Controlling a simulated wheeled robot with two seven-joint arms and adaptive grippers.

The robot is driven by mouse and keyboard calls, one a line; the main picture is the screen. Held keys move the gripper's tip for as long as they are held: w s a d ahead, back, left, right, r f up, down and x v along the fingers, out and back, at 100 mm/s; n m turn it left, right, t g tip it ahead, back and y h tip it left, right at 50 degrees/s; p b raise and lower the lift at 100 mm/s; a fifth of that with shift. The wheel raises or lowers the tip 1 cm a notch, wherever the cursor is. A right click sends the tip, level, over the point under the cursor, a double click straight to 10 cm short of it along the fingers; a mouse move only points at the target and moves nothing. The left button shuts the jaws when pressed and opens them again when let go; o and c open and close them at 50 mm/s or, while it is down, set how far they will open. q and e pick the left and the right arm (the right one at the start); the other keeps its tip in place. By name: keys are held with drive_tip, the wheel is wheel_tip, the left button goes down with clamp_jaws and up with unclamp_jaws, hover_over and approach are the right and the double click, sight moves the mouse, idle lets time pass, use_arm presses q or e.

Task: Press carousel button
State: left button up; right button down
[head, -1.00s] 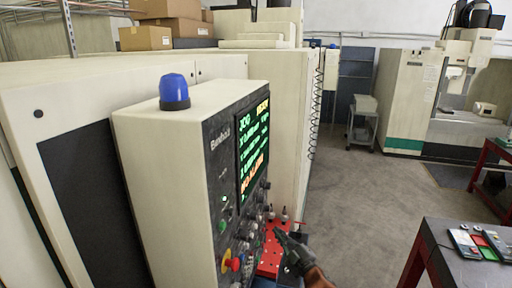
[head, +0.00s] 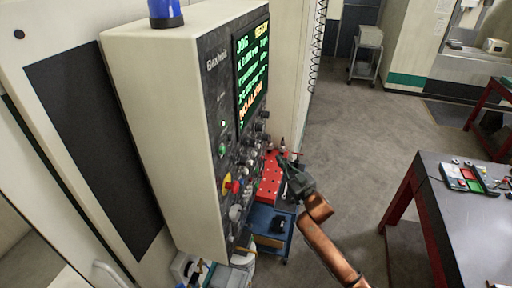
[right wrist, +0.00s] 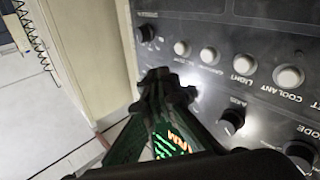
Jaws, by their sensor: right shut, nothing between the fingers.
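The machine's control panel (head: 225,140) has a lit screen (head: 252,75) and a column of knobs and buttons below it. In the right wrist view, a row of round white buttons crosses the dark panel. The labels LIGHT and COOLANT can be read by the light button (right wrist: 243,62) and coolant button (right wrist: 290,77). Two more white buttons (right wrist: 209,55) and (right wrist: 181,48) have labels too blurred to read, so I cannot tell which is the carousel button. My right gripper (head: 283,158) is shut and empty, close in front of the panel; its tips (right wrist: 165,77) also show in the wrist view. Contact is not visible.
A red and yellow knob (head: 230,186) is low on the panel. A red tool rack (head: 270,178) on a blue cart (head: 268,222) stands behind the gripper. A dark table (head: 455,205) is at the right. The floor between is clear.

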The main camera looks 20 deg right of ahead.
sight(255, 154)
drive_tip(key=m, duration=0.3)
drive_tip(key=s+d+m, duration=0.1)
drive_tip(key=m, duration=0.5)
drive_tip(key=shift+s+d+m+b, duration=0.25)
drive_tip(key=shift+d+m+b, duration=0.05)
drive_tip(key=shift+d+b, duration=0.05)
drive_tip(key=w+a+b, duration=0.2)
drive_tip(key=w+a, duration=0.3)
drive_tip(key=a, duration=0.2)
drive_tip(key=shift+w, duration=0.2)
drive_tip(key=shift+a, duration=0.1)
idle(1.1)
drive_tip(key=shift+w+a, duration=0.25)
drive_tip(key=shift+a, duration=0.05)
